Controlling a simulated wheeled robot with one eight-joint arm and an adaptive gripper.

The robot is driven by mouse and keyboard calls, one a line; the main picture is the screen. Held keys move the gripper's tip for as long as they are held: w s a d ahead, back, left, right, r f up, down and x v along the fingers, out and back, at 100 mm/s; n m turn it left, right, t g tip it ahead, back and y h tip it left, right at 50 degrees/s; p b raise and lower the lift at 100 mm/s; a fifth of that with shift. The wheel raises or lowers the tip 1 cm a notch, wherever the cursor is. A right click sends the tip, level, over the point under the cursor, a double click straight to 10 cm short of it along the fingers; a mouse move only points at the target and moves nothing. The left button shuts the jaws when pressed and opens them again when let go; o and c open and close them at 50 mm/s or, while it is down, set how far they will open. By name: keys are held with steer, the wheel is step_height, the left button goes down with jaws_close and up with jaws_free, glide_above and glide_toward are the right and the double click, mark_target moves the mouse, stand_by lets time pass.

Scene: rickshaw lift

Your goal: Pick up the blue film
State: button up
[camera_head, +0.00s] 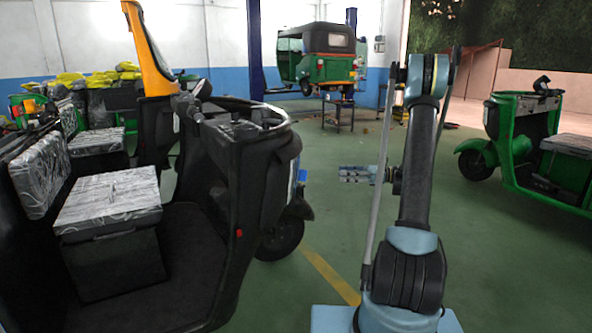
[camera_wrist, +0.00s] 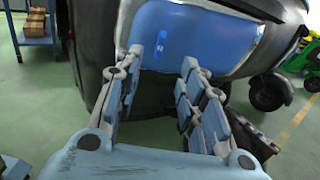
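A glossy blue surface (camera_wrist: 205,30) covers the front of a dark vehicle in the wrist view and looks like the blue film. A small darker blue rectangle with a pale mark (camera_wrist: 161,45) sits on it. In the head view, a bit of bright blue (camera_head: 302,175) shows at the front of the black rickshaw (camera_head: 255,190). My gripper (camera_wrist: 162,68) is open, with its two fingers apart and nothing between them. The fingertips point at the lower part of the blue surface; contact cannot be told. In the head view, my gripper (camera_head: 345,174) is right of the rickshaw's front.
The rickshaw's front wheel (camera_head: 281,238) stands on the green floor. A green rickshaw (camera_head: 530,150) is at the right.

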steer(key=shift+a, duration=7.95)
steer(key=shift+c, duration=0.6)
jaws_close()
